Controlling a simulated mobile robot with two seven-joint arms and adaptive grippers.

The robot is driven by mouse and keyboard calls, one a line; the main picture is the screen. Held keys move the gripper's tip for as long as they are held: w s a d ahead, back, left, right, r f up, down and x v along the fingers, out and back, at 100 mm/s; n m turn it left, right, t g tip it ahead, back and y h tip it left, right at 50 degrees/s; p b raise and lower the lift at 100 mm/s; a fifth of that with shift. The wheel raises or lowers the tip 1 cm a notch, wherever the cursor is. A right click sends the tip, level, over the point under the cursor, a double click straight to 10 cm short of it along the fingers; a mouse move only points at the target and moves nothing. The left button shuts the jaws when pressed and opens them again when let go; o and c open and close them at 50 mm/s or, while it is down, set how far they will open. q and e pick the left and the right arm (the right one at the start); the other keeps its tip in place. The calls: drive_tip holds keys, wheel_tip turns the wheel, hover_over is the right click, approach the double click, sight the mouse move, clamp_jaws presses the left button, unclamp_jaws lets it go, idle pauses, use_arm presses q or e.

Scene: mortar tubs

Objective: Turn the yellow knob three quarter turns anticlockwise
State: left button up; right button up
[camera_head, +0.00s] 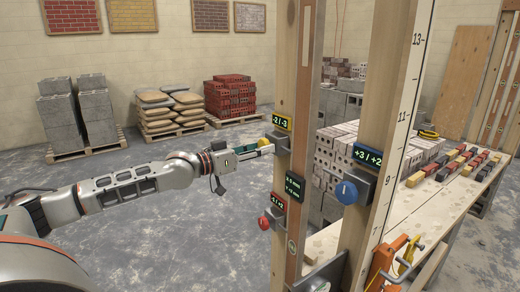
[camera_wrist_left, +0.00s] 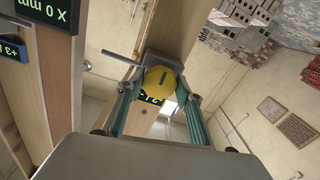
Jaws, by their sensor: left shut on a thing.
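The yellow knob (camera_head: 263,141) is on a bracket on the left wooden post, below a yellow-framed display (camera_head: 282,122) reading -2 / -3. My left gripper (camera_head: 266,149) reaches it from the left and is shut on it, hiding part of it. In the left wrist view the round yellow face of the knob (camera_wrist_left: 161,82), with a dark slot mark, sits between the two fingers (camera_wrist_left: 160,94). The display behind it is partly covered there. My right gripper is not in view.
A red knob (camera_head: 265,222) with its display (camera_head: 278,203) is lower on the same post. A blue knob (camera_head: 346,192) is on the right post. A workbench (camera_head: 451,200) with coloured blocks stands at right. Pallets of blocks and bags stand behind; the floor at left is clear.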

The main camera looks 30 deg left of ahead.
use_arm(q)
drive_tip(key=shift+d+n, duration=0.15)
drive_tip(key=shift+n, duration=8.55)
drive_tip(key=o, duration=1.1)
drive_tip(key=shift+r, duration=0.1)
drive_tip(key=shift+s, duration=0.1)
drive_tip(key=v, duration=0.7)
drive_tip(key=shift+s, duration=0.15)
